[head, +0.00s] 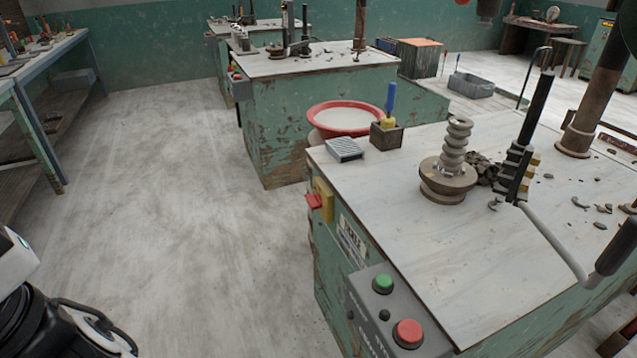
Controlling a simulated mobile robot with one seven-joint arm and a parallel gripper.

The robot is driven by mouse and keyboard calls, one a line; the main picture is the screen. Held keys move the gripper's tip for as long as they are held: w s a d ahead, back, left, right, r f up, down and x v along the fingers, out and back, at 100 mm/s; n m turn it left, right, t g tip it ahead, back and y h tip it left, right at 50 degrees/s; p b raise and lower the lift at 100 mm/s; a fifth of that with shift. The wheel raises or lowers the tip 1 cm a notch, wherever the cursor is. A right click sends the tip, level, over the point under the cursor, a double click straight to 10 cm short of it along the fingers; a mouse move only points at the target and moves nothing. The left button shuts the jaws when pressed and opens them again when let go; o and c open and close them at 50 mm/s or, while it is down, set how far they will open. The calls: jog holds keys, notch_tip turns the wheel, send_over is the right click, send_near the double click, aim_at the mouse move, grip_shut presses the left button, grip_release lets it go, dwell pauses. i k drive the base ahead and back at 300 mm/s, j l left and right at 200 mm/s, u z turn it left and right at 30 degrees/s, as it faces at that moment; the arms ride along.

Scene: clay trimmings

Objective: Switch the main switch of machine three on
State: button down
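The nearest machine (348,272) is a worn green cabinet with a pale top, at the right. A label plate (352,240) is on its left side, its writing too slanted and small to read surely. A switch with a yellow plate (325,203) and a red handle (313,201) is on that side near the far corner. The handle sticks out to the left; I cannot tell whether it is on or off. White and black parts of my arm show at the lower left. My gripper's fingers are not in view.
A grey box with a green button (383,283) and a red button (408,333) is on the near machine. Two similar machines (300,125) (262,35) stand behind, with a red basin (344,118) between. A workbench (50,60) is at left. The floor (180,210) between is clear.

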aim_at(316, 202)
jog(key=i+j+z, duration=0.2)
jog(key=i+j, duration=0.3)
jog(key=i+j+z, duration=0.2)
jog(key=i+j, duration=0.3)
jog(key=j, duration=0.15)
